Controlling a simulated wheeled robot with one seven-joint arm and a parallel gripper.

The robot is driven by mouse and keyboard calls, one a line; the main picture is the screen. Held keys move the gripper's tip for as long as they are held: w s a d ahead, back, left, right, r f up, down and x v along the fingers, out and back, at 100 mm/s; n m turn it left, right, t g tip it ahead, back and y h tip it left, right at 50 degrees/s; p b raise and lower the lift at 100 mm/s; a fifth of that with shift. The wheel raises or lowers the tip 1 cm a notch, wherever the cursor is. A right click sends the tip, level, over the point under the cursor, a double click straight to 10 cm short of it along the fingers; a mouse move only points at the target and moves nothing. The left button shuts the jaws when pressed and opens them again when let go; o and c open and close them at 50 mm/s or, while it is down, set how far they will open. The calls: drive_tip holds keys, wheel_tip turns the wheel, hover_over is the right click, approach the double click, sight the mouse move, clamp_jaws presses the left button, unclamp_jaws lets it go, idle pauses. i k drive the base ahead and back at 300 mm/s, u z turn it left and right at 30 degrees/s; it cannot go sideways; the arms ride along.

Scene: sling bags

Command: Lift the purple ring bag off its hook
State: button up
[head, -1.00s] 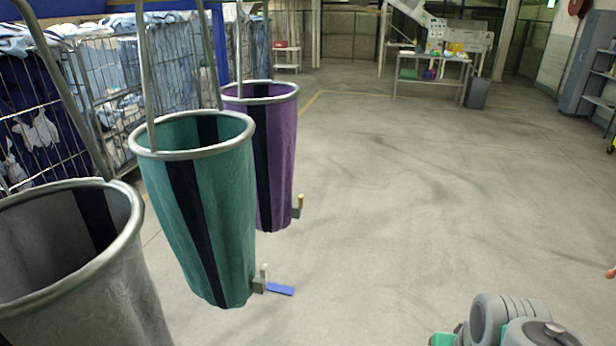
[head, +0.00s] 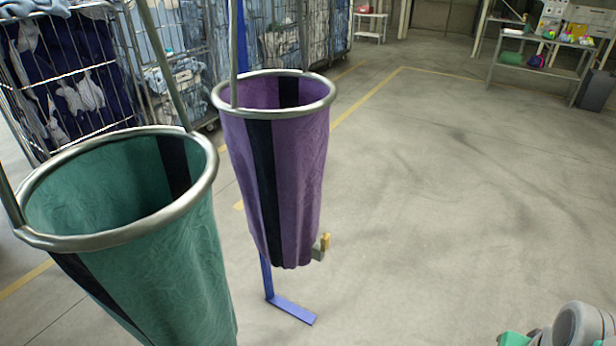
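The purple ring bag (head: 301,160) hangs upright near the middle of the head view. It has a dark vertical stripe and a grey metal ring at its open top. A metal hanger rod rises from the ring and leaves the picture at the top, so its hook is out of view. A small grey and tan piece (head: 321,247) sits at the bag's lower right. My gripper is not in view; only a part of my arm shows at the bottom right corner.
A green ring bag (head: 190,270) hangs close at the left front. A blue stand foot (head: 293,310) lies on the floor below the purple bag. Wire cages (head: 95,75) of laundry line the back left. A table (head: 540,68) stands at the back right. The floor on the right is clear.

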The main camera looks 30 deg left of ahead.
sight(275, 124)
drive_tip(key=i, duration=1.55)
drive_tip(key=u, duration=4.3)
